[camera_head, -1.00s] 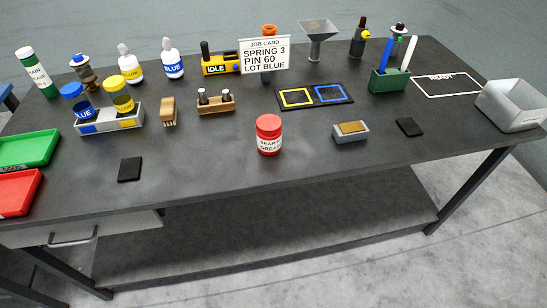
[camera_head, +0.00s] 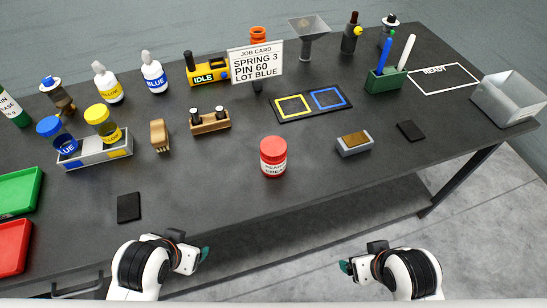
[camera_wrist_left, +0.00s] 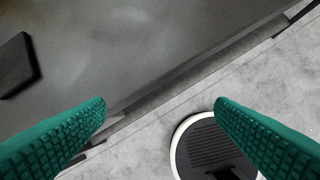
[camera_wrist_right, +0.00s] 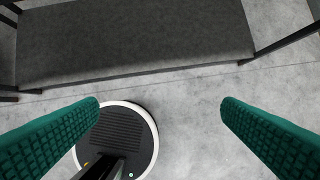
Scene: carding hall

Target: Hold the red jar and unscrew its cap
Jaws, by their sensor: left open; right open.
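The red jar (camera_head: 273,157) stands upright near the front middle of the dark table, with a red cap (camera_head: 273,144) on top and a white label. My left gripper (camera_head: 203,254) is at the table's front edge, to the left of the jar and nearer to me. In the left wrist view its green fingers (camera_wrist_left: 160,110) are apart with nothing between them. My right gripper (camera_head: 344,267) is in front of the table edge, to the right of the jar. In the right wrist view its green fingers (camera_wrist_right: 160,110) are apart and empty. Neither gripper touches the jar.
A black pad (camera_head: 129,207) lies on the left of the table (camera_head: 215,185). A grey block with a brown top (camera_head: 354,143) is right of the jar. The job card (camera_head: 256,63) stands behind. A wooden stand (camera_head: 210,122) is behind left. The surface around the jar is clear.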

